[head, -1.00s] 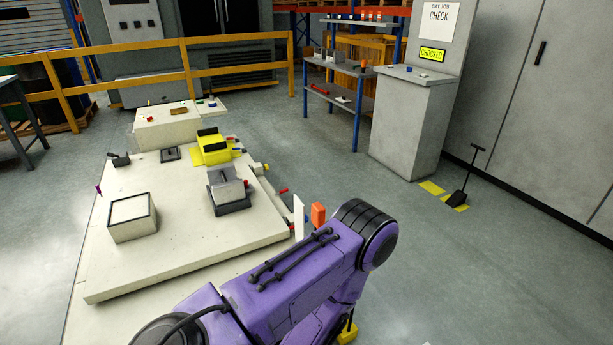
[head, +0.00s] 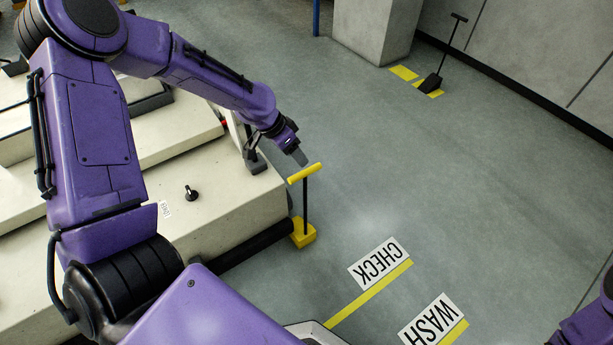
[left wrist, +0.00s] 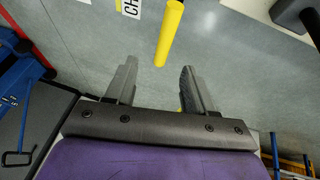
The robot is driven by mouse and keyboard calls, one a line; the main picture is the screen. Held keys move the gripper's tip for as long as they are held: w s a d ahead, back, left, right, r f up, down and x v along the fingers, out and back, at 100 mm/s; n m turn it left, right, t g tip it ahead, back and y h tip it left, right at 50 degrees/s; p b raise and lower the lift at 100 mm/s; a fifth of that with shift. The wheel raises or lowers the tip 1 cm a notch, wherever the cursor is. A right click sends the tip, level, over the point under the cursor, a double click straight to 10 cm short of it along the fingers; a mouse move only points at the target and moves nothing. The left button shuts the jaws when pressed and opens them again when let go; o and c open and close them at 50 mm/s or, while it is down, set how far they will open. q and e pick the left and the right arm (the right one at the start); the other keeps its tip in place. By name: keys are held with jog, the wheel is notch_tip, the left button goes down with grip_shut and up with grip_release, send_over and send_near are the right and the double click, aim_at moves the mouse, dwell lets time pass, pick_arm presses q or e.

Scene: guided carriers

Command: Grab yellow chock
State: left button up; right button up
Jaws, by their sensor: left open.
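The yellow chock stands upright on the floor beside the carrier, with a yellow block base (head: 303,234), a thin black post and a yellow crossbar handle (head: 305,173). My left gripper (head: 300,158) is open and empty, just above and behind the handle in the head view. In the left wrist view the yellow handle (left wrist: 170,35) lies beyond the open fingertips (left wrist: 159,66), lined up roughly with the gap between them. A bit of yellow shows beside the right-hand finger. My right gripper is not in view.
The pale carrier (head: 240,205) stands left of the chock, with a small black knob (head: 191,192) on top. Floor signs read CHECK (head: 376,263) and WASH (head: 431,318). A black chock with a tall handle (head: 432,82) stands by the wall. The floor between is clear.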

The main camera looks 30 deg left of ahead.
aim_at(306, 170)
pick_arm(q)
jog(key=b+x, duration=0.1)
jog(key=x, duration=0.3)
jog(key=b+x, duration=0.1)
jog(key=x, duration=0.3)
jog(key=b+x, duration=0.1)
jog(key=x, duration=0.1)
jog(key=shift+s+a+f+b, duration=0.2)
jog(key=shift+a+b, duration=0.15)
jog(key=shift+a, duration=0.05)
jog(key=shift+r, duration=0.1)
jog(key=shift+c, duration=0.4)
grip_shut()
jog(key=shift+w+r, duration=0.1)
jog(key=shift+r, duration=0.05)
dwell(0.3)
